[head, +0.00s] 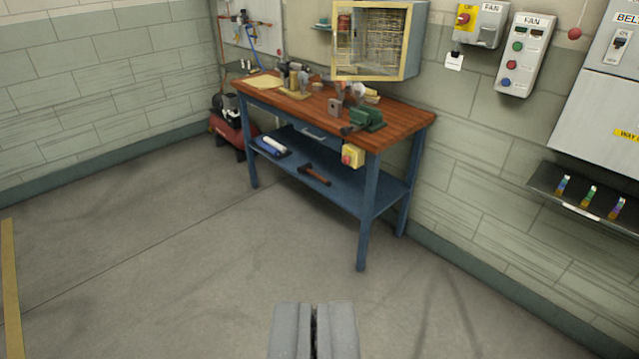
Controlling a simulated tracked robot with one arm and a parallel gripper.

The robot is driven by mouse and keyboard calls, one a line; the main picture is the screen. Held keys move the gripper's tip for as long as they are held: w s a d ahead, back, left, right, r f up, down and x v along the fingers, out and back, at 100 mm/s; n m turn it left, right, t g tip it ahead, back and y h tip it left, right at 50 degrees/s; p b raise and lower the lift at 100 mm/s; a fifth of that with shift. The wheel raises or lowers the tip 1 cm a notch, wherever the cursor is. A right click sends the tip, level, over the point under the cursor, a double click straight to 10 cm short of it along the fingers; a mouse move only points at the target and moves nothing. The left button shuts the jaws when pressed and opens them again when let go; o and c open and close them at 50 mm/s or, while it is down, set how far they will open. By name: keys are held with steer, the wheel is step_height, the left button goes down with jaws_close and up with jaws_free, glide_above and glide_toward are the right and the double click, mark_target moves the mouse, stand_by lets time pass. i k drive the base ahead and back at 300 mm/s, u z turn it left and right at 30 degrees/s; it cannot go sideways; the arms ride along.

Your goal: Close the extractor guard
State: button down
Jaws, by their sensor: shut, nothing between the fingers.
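A grey box with a yellow-framed front and wire mesh (383,40) is on the wall above the workbench; it looks like the extractor with its guard. I cannot tell whether the guard stands open or flush. My gripper (314,310) is at the bottom centre, shut and empty. It is over the open floor, well short of the bench and the extractor.
A workbench (400,112) with a wooden top, blue legs and lower shelf stands below the extractor, holding a green vise (367,118) and tools. Fan control boxes (527,55) and a tray (580,195) are on the right wall. The floor ahead is clear.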

mark_target(409, 6)
steer(key=u, duration=0.1)
steer(key=i, duration=3.65)
steer(key=u, duration=0.05)
